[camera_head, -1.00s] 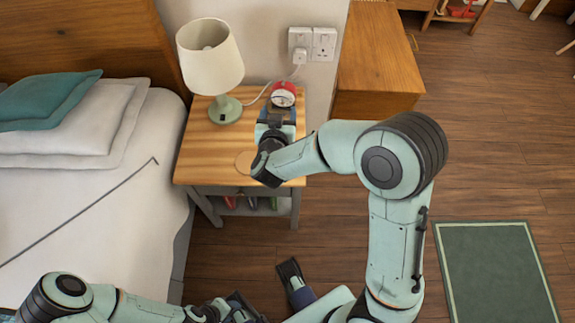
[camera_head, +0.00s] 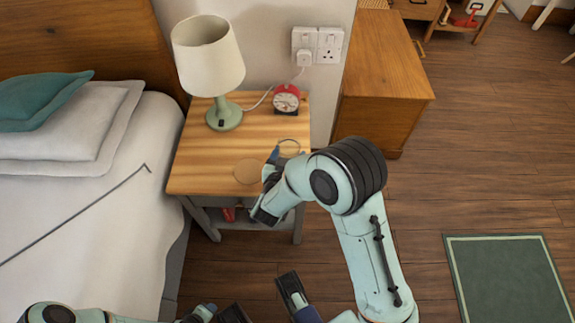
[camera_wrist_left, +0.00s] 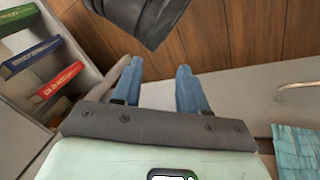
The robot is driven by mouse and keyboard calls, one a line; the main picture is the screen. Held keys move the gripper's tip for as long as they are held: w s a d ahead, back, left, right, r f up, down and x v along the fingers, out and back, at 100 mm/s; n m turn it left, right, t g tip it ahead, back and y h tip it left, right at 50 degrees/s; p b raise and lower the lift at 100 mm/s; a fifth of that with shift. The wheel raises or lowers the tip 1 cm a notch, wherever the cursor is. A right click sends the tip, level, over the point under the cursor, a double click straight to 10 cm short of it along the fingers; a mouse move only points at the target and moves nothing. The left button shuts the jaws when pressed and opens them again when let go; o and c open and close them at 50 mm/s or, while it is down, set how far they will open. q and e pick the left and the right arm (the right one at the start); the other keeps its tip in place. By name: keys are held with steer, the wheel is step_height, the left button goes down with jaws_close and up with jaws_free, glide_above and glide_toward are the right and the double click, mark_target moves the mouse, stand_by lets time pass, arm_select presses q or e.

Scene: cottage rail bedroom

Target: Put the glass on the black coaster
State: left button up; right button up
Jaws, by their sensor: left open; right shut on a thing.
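The glass (camera_head: 289,147) shows as a thin clear rim just beyond my right gripper (camera_head: 274,160), over the right part of the nightstand top. My right gripper is shut on it; the arm and wrist hide most of the glass, and I cannot tell whether it touches the wood. I see no black coaster; the area under the wrist is hidden. My left gripper (camera_wrist_left: 160,83) is open and empty in the left wrist view, low beside the nightstand.
A round tan mat (camera_head: 248,172) lies on the nightstand (camera_head: 205,165), left of my right gripper. A lamp (camera_head: 208,60) and a red alarm clock (camera_head: 286,99) stand behind. Books (camera_wrist_left: 50,87) fill a shelf. The bed (camera_head: 75,230) is at left, a wooden cabinet (camera_head: 385,75) at right.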

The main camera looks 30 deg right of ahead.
step_height(320, 180, down, 4)
steer(key=shift+f+b, duration=0.15)
steer(key=shift+b, duration=0.65)
arm_select(q)
steer(key=shift+w+a+f, duration=0.55)
steer(key=shift+w+f, duration=0.25)
steer(key=shift+f, duration=0.05)
steer(key=shift+s, duration=0.1)
arm_select(e)
steer(key=shift+f, duration=0.15)
steer(key=o, duration=1.2)
arm_select(q)
steer(key=shift+s+f, duration=0.1)
steer(key=shift+f, duration=0.05)
arm_select(e)
steer(key=shift+o, duration=0.2)
